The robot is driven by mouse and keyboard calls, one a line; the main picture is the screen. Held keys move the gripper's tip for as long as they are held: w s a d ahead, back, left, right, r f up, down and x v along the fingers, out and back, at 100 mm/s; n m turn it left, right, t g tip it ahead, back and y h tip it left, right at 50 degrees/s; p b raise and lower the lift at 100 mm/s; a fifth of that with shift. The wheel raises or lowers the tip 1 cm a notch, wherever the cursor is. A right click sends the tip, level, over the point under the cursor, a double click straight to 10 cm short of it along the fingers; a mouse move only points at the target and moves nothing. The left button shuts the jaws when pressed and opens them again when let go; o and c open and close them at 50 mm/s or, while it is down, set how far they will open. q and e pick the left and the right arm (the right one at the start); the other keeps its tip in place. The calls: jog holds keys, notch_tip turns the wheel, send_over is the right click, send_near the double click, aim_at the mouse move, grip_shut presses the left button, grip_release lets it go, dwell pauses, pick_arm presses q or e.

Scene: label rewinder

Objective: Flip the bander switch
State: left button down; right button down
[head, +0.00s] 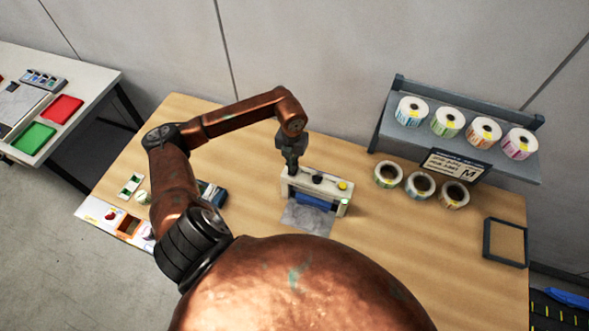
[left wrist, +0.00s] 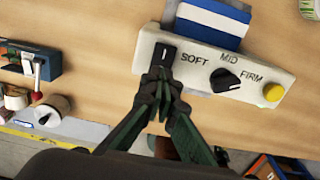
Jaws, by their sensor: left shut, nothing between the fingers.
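The bander (head: 317,191) is a cream machine with a blue front, standing on the wooden table in the head view. In the left wrist view, its cream panel (left wrist: 262,84) carries a black rocker switch (left wrist: 165,53), a black knob (left wrist: 225,80) marked SOFT, MID and FIRM, and a yellow button (left wrist: 273,92). My left gripper (head: 291,168) points down at the panel's left end. In the left wrist view, its closed, empty fingertips (left wrist: 160,74) are right at the switch's lower edge and hide part of it. I cannot tell whether they touch. My right gripper is not in view.
A grey shelf (head: 460,145) with label rolls stands at the back right, with more rolls on the table below it. An empty dark frame (head: 505,242) lies at the table's right. A grey sheet (head: 307,218) lies before the bander. Small items sit at the left.

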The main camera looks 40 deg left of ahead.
pick_arm(q)
jog(key=shift+f+b, duration=0.5)
jog(key=shift+f, duration=0.1)
jog(key=shift+f+b, duration=0.5)
jog(key=shift+f, duration=0.1)
dwell(0.5)
jog(key=shift+r, duration=0.15)
jog(key=shift+r+p, duration=0.4)
jog(key=shift+r, duration=0.1)
jog(key=shift+r+p, duration=1.3)
jog(key=shift+r, duration=1.65)
jog(key=shift+f, duration=0.1)
